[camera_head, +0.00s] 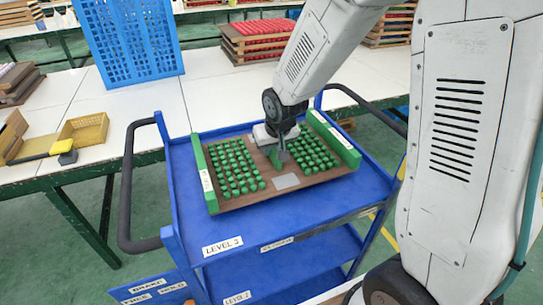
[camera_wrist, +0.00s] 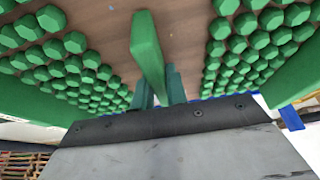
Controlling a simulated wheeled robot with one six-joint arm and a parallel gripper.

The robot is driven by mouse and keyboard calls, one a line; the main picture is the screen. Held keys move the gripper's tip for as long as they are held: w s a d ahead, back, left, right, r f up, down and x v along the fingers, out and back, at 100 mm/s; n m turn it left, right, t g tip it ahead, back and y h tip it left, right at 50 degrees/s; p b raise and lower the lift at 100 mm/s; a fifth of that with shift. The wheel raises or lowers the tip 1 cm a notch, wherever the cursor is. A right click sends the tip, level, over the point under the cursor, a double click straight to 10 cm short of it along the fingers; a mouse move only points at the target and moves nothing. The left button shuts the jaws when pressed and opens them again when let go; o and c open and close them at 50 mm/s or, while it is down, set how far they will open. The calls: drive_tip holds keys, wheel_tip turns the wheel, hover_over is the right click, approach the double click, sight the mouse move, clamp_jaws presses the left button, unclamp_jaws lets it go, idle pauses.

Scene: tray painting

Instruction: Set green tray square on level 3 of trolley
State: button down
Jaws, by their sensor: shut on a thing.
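The green tray (camera_head: 225,203) is a brown board with green side rails and rows of green pieces on both halves. In the head view it is at the top shelf of the blue trolley (camera_head: 240,258), labelled LEVEL 3. It looks slightly turned against the shelf edges; whether it rests fully on the shelf I cannot tell. My gripper (camera_head: 281,152) is over the tray's middle, shut on its green central handle, which also shows in the wrist view (camera_wrist: 148,50). The fingertips are partly hidden by the handle and the gripper body.
The trolley has black side handles (camera_head: 127,190) and a lower shelf labelled LEVEL 2 (camera_head: 237,298). White tables behind hold a blue crate (camera_head: 130,40), a yellow box (camera_head: 85,130) and stacked trays with red pieces (camera_head: 258,40). Bare blue shelf shows in front of the tray.

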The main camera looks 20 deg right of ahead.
sight(272, 157)
drive_tip(key=shift+f, duration=1.4)
drive_tip(key=shift+f, duration=0.15)
drive_tip(key=c, duration=1.4)
unclamp_jaws()
drive_tip(key=v, duration=1.2)
drive_tip(key=shift+s+r, duration=0.1)
drive_tip(key=shift+r, duration=0.2)
drive_tip(key=s+d+r+g, duration=0.1)
drive_tip(key=s+r, duration=0.4)
drive_tip(key=s, duration=0.7)
drive_tip(key=s+d+r+g, duration=0.2)
drive_tip(key=s+r, duration=0.3)
drive_tip(key=s, duration=0.8)
drive_tip(key=shift+s, duration=0.15)
